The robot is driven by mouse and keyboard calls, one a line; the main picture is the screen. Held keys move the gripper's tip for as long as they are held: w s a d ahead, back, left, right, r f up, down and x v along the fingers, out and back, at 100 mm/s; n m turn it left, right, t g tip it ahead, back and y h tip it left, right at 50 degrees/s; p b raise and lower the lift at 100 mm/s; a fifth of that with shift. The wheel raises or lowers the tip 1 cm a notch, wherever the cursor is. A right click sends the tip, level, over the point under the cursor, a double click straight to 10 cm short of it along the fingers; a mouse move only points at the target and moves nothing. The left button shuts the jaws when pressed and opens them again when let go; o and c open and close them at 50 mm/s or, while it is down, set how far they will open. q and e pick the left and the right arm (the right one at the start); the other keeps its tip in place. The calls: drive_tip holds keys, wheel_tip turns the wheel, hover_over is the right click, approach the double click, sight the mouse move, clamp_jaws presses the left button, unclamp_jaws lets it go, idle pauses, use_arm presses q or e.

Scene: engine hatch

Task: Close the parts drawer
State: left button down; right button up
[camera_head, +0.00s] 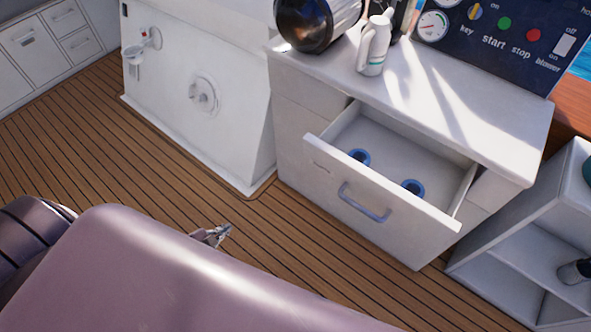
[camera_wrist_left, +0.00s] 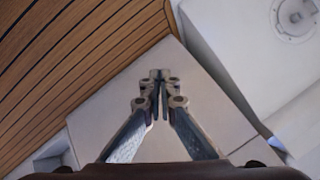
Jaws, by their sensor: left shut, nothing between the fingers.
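The parts drawer (camera_head: 385,188) stands pulled out of the white cabinet (camera_head: 296,120) in the head view. My right gripper is not in view.
A control panel (camera_head: 495,38) is behind. A white open shelf (camera_head: 530,245) stands at the right. Plank floor (camera_head: 255,245) is clear before the drawer.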

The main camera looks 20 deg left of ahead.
sight(309, 158)
use_arm(q)
drive_tip(key=w+r+m+t+h+b, duration=0.25)
drive_tip(key=w+r+m, duration=0.25)
drive_tip(key=r, duration=0.3)
drive_tip(key=w+r+m+t+h+b, duration=0.2)
drive_tip(key=w+r+m+h, duration=0.3)
drive_tip(key=r, duration=0.4)
drive_tip(key=s+d+r+m+g+h+b, duration=0.2)
drive_tip(key=d+r+m+h, duration=0.25)
drive_tip(key=r+m, duration=0.2)
drive_tip(key=s+d+r+m+g+h+b, duration=0.2)
drive_tip(key=d+r+m+g+h, duration=0.1)
drive_tip(key=d+r+m, duration=0.3)
drive_tip(key=shift+n, duration=0.55)
drive_tip(key=shift+w+d+r+b, duration=0.15)
drive_tip(key=shift+w+d, duration=1.2)
drive_tip(key=shift+w, duration=0.2)
drive_tip(key=shift+w+d+r+b, duration=0.1)
drive_tip(key=shift+w+d+b, duration=0.1)
drive_tip(key=shift+w+d, duration=1.25)
drive_tip(key=shift+w+d+r+b, duration=0.15)
drive_tip(key=shift+w+d, duration=1.05)
drive_tip(key=shift+w, duration=0.45)
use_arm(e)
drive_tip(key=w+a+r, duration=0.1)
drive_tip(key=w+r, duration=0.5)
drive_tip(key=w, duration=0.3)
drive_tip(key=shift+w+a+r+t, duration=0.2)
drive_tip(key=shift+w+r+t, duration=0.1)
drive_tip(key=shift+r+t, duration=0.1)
